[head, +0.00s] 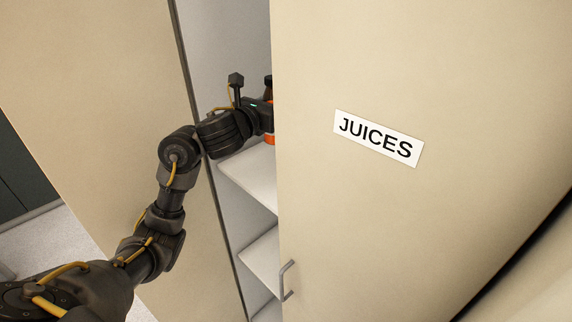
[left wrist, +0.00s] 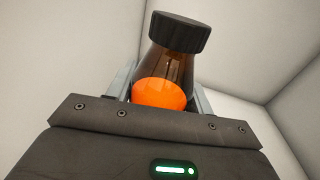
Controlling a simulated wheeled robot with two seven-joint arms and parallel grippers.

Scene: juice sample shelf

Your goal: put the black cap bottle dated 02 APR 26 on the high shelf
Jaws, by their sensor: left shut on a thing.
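A bottle with a black cap and orange juice (left wrist: 160,94) stands between the fingers of my left gripper (left wrist: 157,100) in the left wrist view. The gripper is shut on it. No date shows on the side facing the wrist camera. In the head view my left arm reaches into the cupboard, with the left gripper (head: 264,116) partly hidden behind the door; a bit of the orange bottle (head: 270,139) shows at the door's edge. It is just above a white shelf (head: 252,176); I cannot tell whether it touches. My right gripper is not in view.
A beige door (head: 400,230) labelled JUICES (head: 378,139) with a metal handle (head: 287,281) covers the right side of the cupboard. A lower white shelf (head: 262,262) shows below. A beige panel (head: 90,90) stands left of the narrow opening.

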